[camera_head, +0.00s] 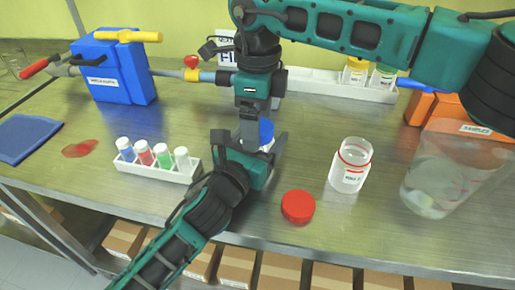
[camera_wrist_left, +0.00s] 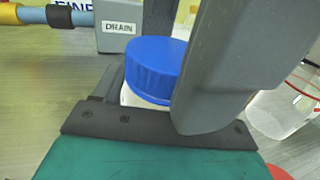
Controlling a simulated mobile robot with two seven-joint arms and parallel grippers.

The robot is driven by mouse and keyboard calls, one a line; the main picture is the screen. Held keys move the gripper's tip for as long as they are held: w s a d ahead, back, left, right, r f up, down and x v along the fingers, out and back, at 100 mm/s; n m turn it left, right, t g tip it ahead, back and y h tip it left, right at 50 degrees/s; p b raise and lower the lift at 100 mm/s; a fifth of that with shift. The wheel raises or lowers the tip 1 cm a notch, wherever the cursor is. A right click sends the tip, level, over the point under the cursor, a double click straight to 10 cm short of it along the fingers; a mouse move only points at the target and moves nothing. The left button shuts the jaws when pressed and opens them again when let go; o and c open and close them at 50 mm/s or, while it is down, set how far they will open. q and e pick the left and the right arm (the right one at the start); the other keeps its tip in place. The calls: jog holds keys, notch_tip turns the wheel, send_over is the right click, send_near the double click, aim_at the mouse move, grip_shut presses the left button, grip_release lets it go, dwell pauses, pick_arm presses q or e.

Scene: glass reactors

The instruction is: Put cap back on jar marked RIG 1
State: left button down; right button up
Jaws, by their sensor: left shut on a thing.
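My left gripper (camera_head: 262,152) is shut around a white jar (camera_wrist_left: 132,97) topped by a blue cap (camera_wrist_left: 155,68). The blue cap also shows partly in the head view (camera_head: 266,131). It appears seated on the jar; the jar's label is hidden. My right gripper (camera_head: 250,130) points down from above at this jar. In the left wrist view its grey fingers (camera_wrist_left: 185,60) stand beside the cap, one overlapping it; whether they touch it I cannot tell. An open clear jar with a red ring (camera_head: 349,178) stands to the right, its label unreadable. A red cap (camera_head: 298,206) lies on the table.
A rack of small capped vials (camera_head: 160,171) stands left. A large clear beaker (camera_head: 440,180) stands right, near the orange boxes (camera_head: 445,112). A blue machine (camera_head: 112,70) and a white tray (camera_head: 320,86) with two jars are behind. A red spill (camera_head: 80,148) lies at left.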

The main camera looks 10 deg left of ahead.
notch_tip(320, 180, up, 12)
dwell(0.4)
pick_arm(q)
grip_release()
jog(key=v, duration=1.1)
jog(key=shift+s+a+f+b, duration=0.15)
jog(key=shift+s+b, duration=0.1)
jog(key=shift+b, duration=0.15)
jog(key=shift+s+a, duration=0.1)
jog(key=shift+s, duration=0.55)
pick_arm(e)
jog(key=shift+f, duration=0.5)
